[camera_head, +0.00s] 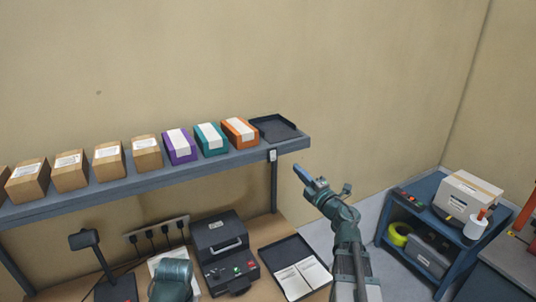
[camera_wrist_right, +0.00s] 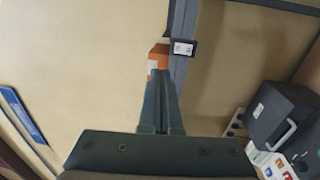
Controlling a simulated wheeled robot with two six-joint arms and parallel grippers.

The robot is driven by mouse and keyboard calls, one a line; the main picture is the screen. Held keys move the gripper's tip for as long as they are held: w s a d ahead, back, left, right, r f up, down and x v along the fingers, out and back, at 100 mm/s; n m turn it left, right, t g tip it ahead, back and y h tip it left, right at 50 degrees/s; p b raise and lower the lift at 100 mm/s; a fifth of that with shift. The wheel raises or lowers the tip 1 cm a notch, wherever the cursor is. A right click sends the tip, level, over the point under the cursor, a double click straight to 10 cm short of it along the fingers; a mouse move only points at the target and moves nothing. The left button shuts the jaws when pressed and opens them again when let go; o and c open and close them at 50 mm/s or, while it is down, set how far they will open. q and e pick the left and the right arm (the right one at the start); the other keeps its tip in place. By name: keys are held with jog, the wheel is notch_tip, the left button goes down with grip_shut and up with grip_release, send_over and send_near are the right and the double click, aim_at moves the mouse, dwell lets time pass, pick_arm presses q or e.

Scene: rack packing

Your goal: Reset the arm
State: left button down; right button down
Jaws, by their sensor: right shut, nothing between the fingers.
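My right arm reaches up from the bottom in the head view. Its gripper (camera_head: 305,178) is shut and empty, held in the air to the right of the shelf's end and clear of it. In the right wrist view the closed fingers (camera_wrist_right: 162,105) point toward the shelf end, with part of an orange box (camera_wrist_right: 157,60) beyond them. My left gripper is not in view.
A wall shelf (camera_head: 110,187) holds several cardboard boxes, a purple box (camera_head: 180,146), a teal box (camera_head: 211,139), the orange box and a black tray (camera_head: 277,128). A blue cart (camera_head: 412,242) stands right.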

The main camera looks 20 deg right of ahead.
jog(key=a+f+m+g+h+b, duration=0.45)
jog(key=f+m+b, duration=0.2)
jog(key=f, duration=0.55)
jog(key=a+f+m+g+h+b, duration=0.4)
jog(key=f+m, duration=0.4)
jog(key=f, duration=0.4)
jog(key=s+a+f+m+g+y+b, duration=0.25)
jog(key=s+a+f+g+b, duration=0.2)
jog(key=s+a+f, duration=0.6)
jog(key=s+a+f+n+g+y+b, duration=0.1)
jog(key=s+a+f+g+b, duration=0.3)
jog(key=s+a+f, duration=0.5)
jog(key=s+a+g+y, duration=0.1)
jog(key=s+a+g, duration=0.1)
jog(key=s, duration=0.2)
jog(key=shift+a+f, duration=0.15)
jog(key=shift+f, duration=0.1)
